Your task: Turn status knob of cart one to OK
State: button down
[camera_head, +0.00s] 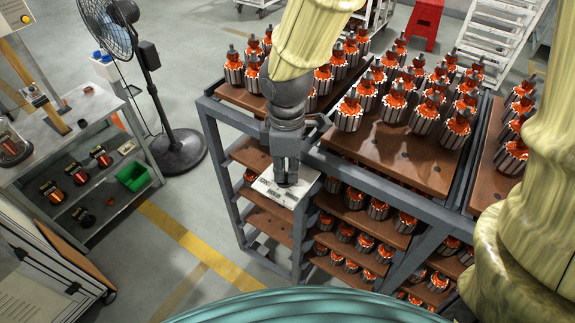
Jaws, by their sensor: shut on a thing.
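My gripper (286,183) points down at a pale status plate (265,188) on the near corner of a rack cart (225,180). The plate has dark lettering, too small to read surely. The fingers are shut on the status knob at the middle of the plate. The fingers hide most of the knob, so I cannot tell which mark it points to.
Armatures (398,100) with orange windings crowd the brown shelves. A standing fan (150,90) and a workbench (75,135) with a green bin (132,176) are at the left. A red stool (427,22) is at the back. Yellow-lined floor (185,232) is clear.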

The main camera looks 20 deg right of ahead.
aim_at(286, 172)
dwell(0.4)
jog(key=c, duration=1.5)
grip_release()
jog(key=shift+w, duration=0.1)
notch_tip(286, 172, up, 9)
jog(key=shift+f, duration=0.15)
jog(key=shift+r, duration=1.65)
jog(key=shift+f, duration=0.15)
